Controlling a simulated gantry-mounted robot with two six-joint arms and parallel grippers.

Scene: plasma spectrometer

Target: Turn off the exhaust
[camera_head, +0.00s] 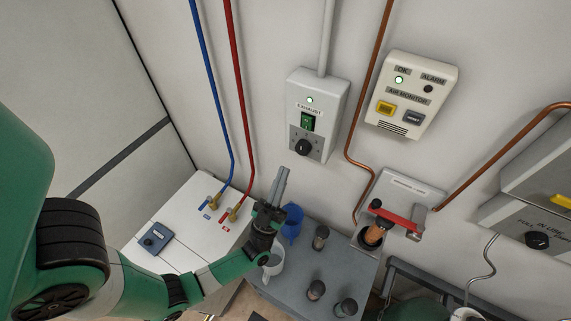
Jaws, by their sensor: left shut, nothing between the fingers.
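The exhaust box (334,97) is a pale unit on the back wall, labelled EXHAUST. It has a lit green-white lamp (310,100) at the top, a green rocker switch (308,122) in the middle and a black knob (303,147) below. My left gripper (280,172) comes in from the lower left, with its grey fingers shut and empty, pointing up. It appears just below and left of the exhaust box, apart from the switch in the picture. My right gripper is not in view.
An air monitor (436,74) hangs right of the exhaust box, with its OK lamp lit. A copper pipe (366,95) runs between them. A red-handled valve (398,216) sits lower right. Below are a grey bench (327,263) with several dark-topped containers, and a blue cup (292,224).

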